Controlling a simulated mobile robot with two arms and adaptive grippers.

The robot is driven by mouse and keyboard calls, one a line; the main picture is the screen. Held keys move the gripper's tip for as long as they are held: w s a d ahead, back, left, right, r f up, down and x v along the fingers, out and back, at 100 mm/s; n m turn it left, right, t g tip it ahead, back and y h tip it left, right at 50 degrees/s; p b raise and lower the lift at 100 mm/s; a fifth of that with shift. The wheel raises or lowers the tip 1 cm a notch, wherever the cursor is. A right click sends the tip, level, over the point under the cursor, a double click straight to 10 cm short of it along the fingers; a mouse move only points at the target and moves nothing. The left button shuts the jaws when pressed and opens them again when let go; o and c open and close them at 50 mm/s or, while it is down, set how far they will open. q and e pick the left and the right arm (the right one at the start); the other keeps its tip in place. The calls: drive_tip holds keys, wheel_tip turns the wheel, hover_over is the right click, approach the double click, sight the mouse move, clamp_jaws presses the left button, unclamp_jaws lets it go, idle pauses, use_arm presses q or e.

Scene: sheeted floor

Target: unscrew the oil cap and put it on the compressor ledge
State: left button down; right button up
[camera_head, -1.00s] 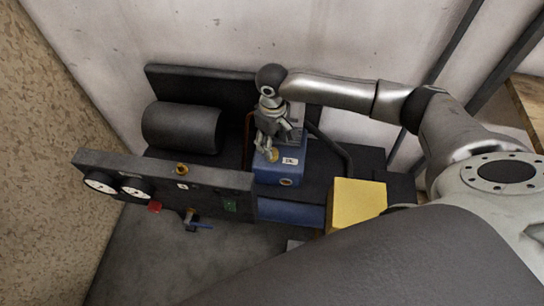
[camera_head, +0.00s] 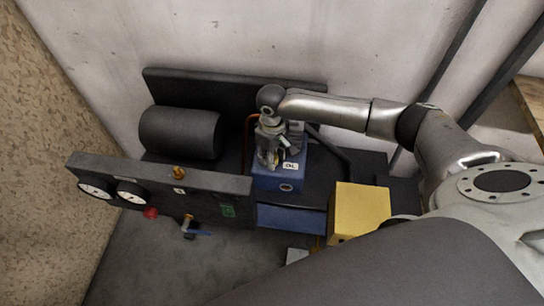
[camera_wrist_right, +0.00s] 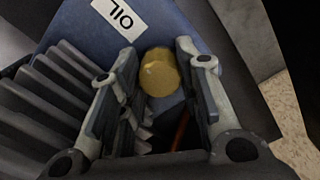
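The oil cap (camera_wrist_right: 159,73) is a yellow knob on the blue block marked OIL (camera_wrist_right: 165,22), between the fingertips of my right gripper (camera_wrist_right: 157,55) in the wrist view. The fingers are spread, with a gap on each side of the cap. In the head view my right gripper (camera_head: 270,162) points down over the blue block (camera_head: 278,183) and hides the cap. The compressor's dark top (camera_head: 310,190) surrounds the block; I cannot tell which surface is the ledge. My left gripper is not in view.
A dark cylinder (camera_head: 180,132) lies at the back left. A front panel (camera_head: 160,175) carries gauges, a brass fitting and a red knob; a blue-handled valve (camera_head: 192,228) is below it. A yellow box (camera_head: 358,210) stands at right. Grey fins (camera_wrist_right: 50,90) lie close to the fingers.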

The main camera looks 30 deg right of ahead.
drive_tip(key=c, duration=0.5)
drive_tip(key=o, duration=0.5)
drive_tip(key=shift+c, duration=0.2)
drive_tip(key=c, duration=0.4)
drive_tip(key=shift+r+n+p, duration=0.2)
drive_tip(key=shift+n+p, duration=0.4)
drive_tip(key=shift+n, duration=0.2)
drive_tip(key=shift+c, duration=0.2)
drive_tip(key=shift+n+p, duration=0.45)
drive_tip(key=shift+n, duration=0.65)
drive_tip(key=n+p, duration=0.1)
drive_tip(key=n, duration=0.5)
drive_tip(key=shift+f+p, duration=0.1)
drive_tip(key=shift+p, duration=0.3)
drive_tip(key=n, duration=0.4)
drive_tip(key=shift+p, duration=0.3)
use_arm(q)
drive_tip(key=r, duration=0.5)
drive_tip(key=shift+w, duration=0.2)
use_arm(e)
drive_tip(key=n, duration=0.5)
drive_tip(key=shift+n, duration=0.4)
